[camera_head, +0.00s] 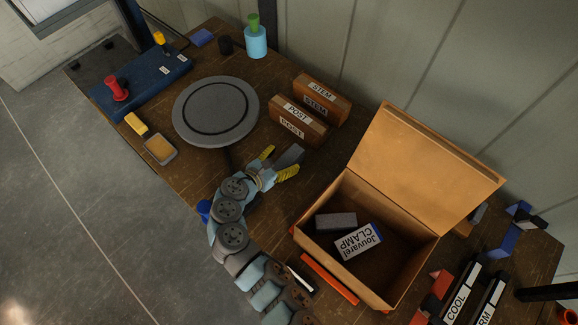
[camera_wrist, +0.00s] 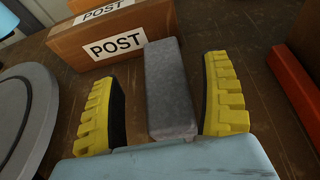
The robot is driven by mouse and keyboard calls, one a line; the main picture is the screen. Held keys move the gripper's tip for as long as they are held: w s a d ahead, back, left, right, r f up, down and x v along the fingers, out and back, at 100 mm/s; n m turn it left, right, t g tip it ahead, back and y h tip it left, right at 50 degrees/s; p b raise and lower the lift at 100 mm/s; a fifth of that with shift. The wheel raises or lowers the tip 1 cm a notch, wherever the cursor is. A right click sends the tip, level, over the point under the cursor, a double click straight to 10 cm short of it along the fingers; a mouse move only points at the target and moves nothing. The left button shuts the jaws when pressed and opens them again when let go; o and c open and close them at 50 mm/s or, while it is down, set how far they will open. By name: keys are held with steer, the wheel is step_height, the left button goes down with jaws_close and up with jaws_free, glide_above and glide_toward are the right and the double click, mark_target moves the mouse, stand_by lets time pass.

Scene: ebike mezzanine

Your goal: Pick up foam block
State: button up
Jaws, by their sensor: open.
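A grey block (camera_wrist: 168,90), which looks like the foam block, lies on the brown wooden table between the two yellow fingers of my gripper (camera_wrist: 160,88). In the wrist view a gap shows between each finger and the block. In the head view the block (camera_head: 290,156) sits at the tips of my gripper (camera_head: 277,164), partly hidden by the fingers. My gripper is open. A similar dark grey block (camera_head: 336,221) lies inside the open cardboard box, beside a white labelled clamp box (camera_head: 358,242).
The wooden POST box (camera_head: 298,121) stands just beyond the block, with the STEM box (camera_head: 322,98) behind it. A round grey turntable (camera_head: 215,111) is to the left. The open cardboard box (camera_head: 425,165) is to the right, with an orange-red bar (camera_head: 329,278) along its front.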

mark_target(291, 155)
steer(key=shift+d+f, duration=0.15)
steer(key=shift+x, duration=2.35)
steer(key=c, duration=1.2)
